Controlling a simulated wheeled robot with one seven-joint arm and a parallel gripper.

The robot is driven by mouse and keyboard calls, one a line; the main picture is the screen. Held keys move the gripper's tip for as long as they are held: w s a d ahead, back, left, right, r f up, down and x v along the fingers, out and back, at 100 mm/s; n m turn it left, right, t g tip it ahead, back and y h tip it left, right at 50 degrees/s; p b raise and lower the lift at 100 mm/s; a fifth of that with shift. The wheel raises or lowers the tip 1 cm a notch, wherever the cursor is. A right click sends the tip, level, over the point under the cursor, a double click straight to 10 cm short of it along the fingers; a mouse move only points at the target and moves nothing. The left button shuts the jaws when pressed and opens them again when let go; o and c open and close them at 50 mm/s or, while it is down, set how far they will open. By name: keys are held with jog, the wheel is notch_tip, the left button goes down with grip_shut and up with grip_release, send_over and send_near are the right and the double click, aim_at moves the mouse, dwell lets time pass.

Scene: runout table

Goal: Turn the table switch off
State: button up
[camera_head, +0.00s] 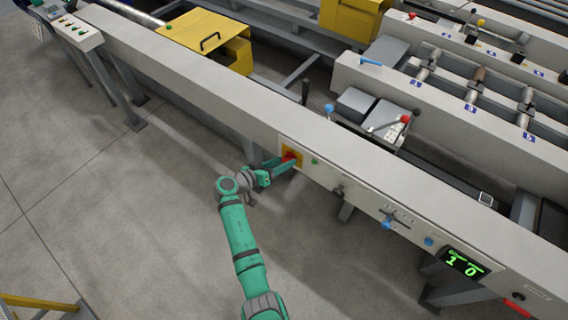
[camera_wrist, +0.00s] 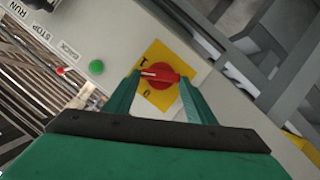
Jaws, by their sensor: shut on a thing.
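The table switch is a red rotary knob (camera_wrist: 160,76) on a yellow square plate (camera_wrist: 157,97), set in the pale front panel of the long table. In the head view the red knob (camera_head: 290,157) shows just beyond my fingertips, on the yellow plate (camera_head: 293,150). My gripper (camera_head: 277,167) reaches the panel from the left. In the wrist view my gripper (camera_wrist: 158,84) has one green finger on each side of the knob, shut on it. A white mark shows at the knob's left end. The plate's markings are partly hidden by the knob and fingers.
A green button (camera_wrist: 96,67) sits beside the plate; it also shows in the head view (camera_head: 314,161). Along the panel are a dark knob (camera_head: 338,191), a blue-handled lever (camera_head: 388,222) and a green display (camera_head: 464,263). Open floor (camera_head: 130,220) lies left of my arm.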

jog(key=n+h, duration=0.2)
jog(key=n, duration=0.1)
jog(key=n+h, duration=0.1)
jog(key=shift+w+a+f+n+g, duration=0.15)
jog(key=shift+a+f+n+g, duration=0.05)
jog(key=shift+f+n+g, duration=0.2)
jog(key=n, duration=0.1)
jog(key=n+h, duration=0.1)
jog(key=n, duration=0.2)
jog(key=shift+f+h, duration=0.25)
jog(key=shift+h, duration=0.15)
jog(key=shift+n, duration=0.3)
jog(key=shift+f, duration=0.1)
jog(key=o, duration=1)
jog(key=shift+o, duration=0.2)
jog(key=shift+w+a, duration=0.1)
jog(key=shift+a, duration=0.25)
jog(key=v, duration=1)
jog(key=shift+s, duration=0.3)
